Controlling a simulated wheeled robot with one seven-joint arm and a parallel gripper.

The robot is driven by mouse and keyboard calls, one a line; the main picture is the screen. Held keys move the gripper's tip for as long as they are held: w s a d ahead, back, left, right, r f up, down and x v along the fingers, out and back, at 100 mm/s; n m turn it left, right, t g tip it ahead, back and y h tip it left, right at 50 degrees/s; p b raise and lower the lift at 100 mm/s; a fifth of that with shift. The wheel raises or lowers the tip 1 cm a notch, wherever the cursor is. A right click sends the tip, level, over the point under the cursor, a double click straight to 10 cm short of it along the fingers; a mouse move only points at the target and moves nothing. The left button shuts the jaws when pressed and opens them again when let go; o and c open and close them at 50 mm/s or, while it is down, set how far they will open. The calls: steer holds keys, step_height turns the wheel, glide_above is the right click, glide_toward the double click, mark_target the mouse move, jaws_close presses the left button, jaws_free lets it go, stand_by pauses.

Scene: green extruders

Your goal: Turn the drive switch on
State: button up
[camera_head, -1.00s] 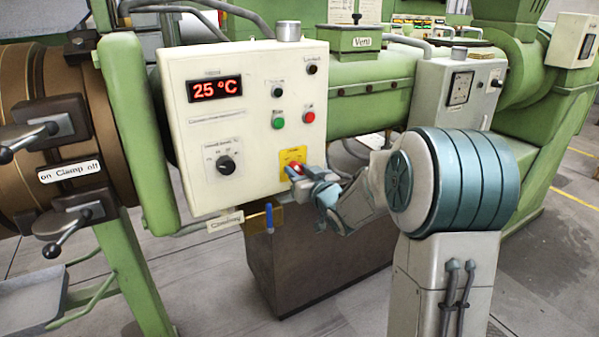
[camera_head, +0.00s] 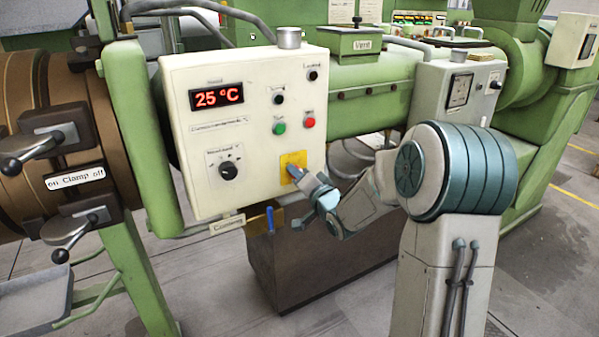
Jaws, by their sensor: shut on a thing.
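My gripper (camera_head: 296,173) is at the lower right of the white control box (camera_head: 205,165), in front of a yellow plate (camera_head: 298,158). It is shut on the red switch of that plate; its fingers hide the switch and how it is turned. Above are a green button (camera_head: 279,128), a red button (camera_head: 310,122), a small black switch (camera_head: 278,98) and another small black switch (camera_head: 313,75) at the upper right. A larger black knob (camera_head: 228,171) sits on the left. The small labels are too blurred to read. The display (camera_head: 218,97) shows 25 °C.
A blue-handled item (camera_head: 270,220) hangs just below the box. Clamp handles (camera_head: 35,143) stick out at the far left. A green barrel (camera_head: 370,75) and a grey box (camera_head: 450,90) stand behind my arm.

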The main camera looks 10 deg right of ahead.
steer(key=shift+m+p, duration=0.65)
steer(key=shift+m, duration=0.95)
steer(key=o, duration=1)
steer(key=shift+s, duration=0.1)
steer(key=b+v, duration=0.1)
steer(key=v, duration=1.2)
steer(key=shift+s+d, duration=0.15)
steer(key=shift+s, duration=0.15)
